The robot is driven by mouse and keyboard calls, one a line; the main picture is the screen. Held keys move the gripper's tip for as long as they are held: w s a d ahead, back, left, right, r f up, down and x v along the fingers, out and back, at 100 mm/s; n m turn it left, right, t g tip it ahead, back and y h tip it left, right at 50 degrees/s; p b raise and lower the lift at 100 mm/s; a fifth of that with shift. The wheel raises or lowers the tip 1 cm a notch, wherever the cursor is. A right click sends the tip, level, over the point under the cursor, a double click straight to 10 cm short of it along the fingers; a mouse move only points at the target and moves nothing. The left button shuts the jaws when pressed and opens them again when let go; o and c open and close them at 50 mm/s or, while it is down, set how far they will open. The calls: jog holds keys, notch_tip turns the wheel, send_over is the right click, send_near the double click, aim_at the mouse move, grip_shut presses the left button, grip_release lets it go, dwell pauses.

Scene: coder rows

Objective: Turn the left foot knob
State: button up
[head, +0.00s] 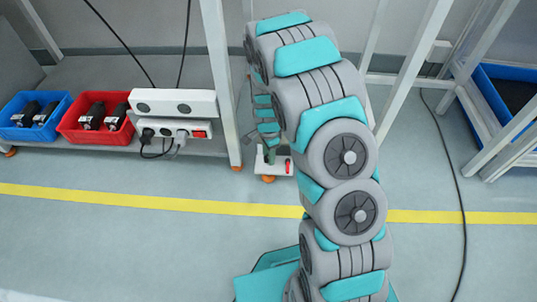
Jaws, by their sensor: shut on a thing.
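My arm reaches away from me to the rack, and its teal and grey wrist links bend down behind the big links. My gripper (268,152) is small and partly hidden at the end of the wrist, just above a small whitish base plate (259,168). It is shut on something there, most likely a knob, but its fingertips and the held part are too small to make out. An orange foot (268,179) shows under the plate, and a small red part (288,167) is on its right side. Another orange foot (237,168) is under the rack post to the left.
A blue bin (20,136) and a red bin (85,137) with black parts stand on the low shelf at left, beside white power strips (172,103). Rack posts (219,80) flank the arm. A black cable (459,190) lies on the floor at right.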

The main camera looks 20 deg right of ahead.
grip_shut()
jog(key=shift+n, duration=0.4)
jog(key=n+p, duration=0.1)
jog(key=n, duration=0.1)
jog(key=shift+n, duration=0.4)
jog(key=n+p, duration=0.1)
jog(key=n, duration=0.2)
jog(key=shift+n, duration=0.3)
jog(key=n+p, duration=0.1)
jog(key=n, duration=0.3)
jog(key=shift+n, duration=0.3)
jog(key=n+p, duration=0.1)
jog(key=n, duration=0.2)
jog(key=shift+r+n, duration=0.1)
jog(key=shift+n, duration=0.2)
jog(key=n+p, duration=0.1)
jog(key=n, duration=0.4)
jog(key=n+p, duration=0.1)
jog(key=n, duration=0.4)
